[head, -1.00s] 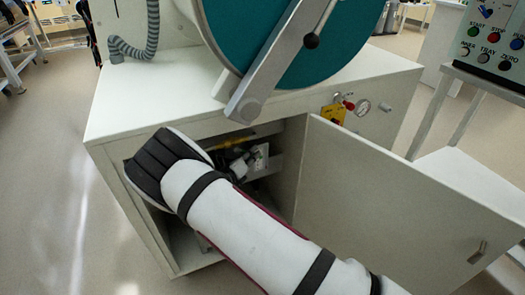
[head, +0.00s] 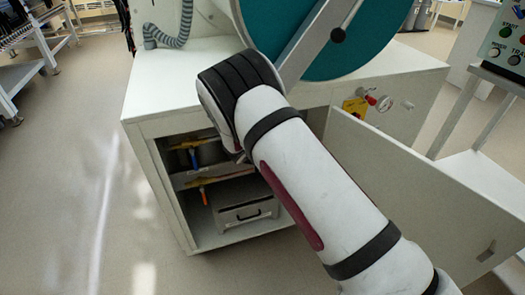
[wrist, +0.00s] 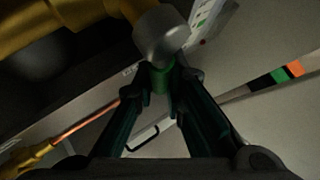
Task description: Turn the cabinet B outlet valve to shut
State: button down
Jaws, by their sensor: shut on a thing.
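In the wrist view my gripper (wrist: 161,88) is shut on a green handle (wrist: 160,76), which sits directly below a rounded grey metal valve body (wrist: 161,36). A yellow pipe (wrist: 80,14) runs beside it. No readable label tells which valve this is. In the head view my arm hides the gripper and the green handle. Inside the open cabinet there, a blue handle (head: 193,158) hangs from the upper yellow piping and an orange handle (head: 203,194) from the lower.
The cabinet door (head: 420,180) stands open to the right. A drawer unit (head: 247,211) with a black handle fills the cabinet's lower part. The floor (head: 70,190) at left is clear.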

jog(key=shift+s+a+f+y, duration=0.15)
jog(key=shift+a+y, duration=0.1)
jog(key=shift+y, duration=0.05)
jog(key=shift+a, duration=0.1)
dwell(0.3)
jog(key=c, duration=1.6)
grip_release()
jog(key=shift+c, duration=0.2)
jog(key=s+a+r, duration=0.1)
jog(key=s+a, duration=0.1)
jog(key=s, duration=0.5)
jog(key=s+a+r, duration=0.2)
jog(key=s, duration=0.6)
jog(key=shift+r, duration=0.3)
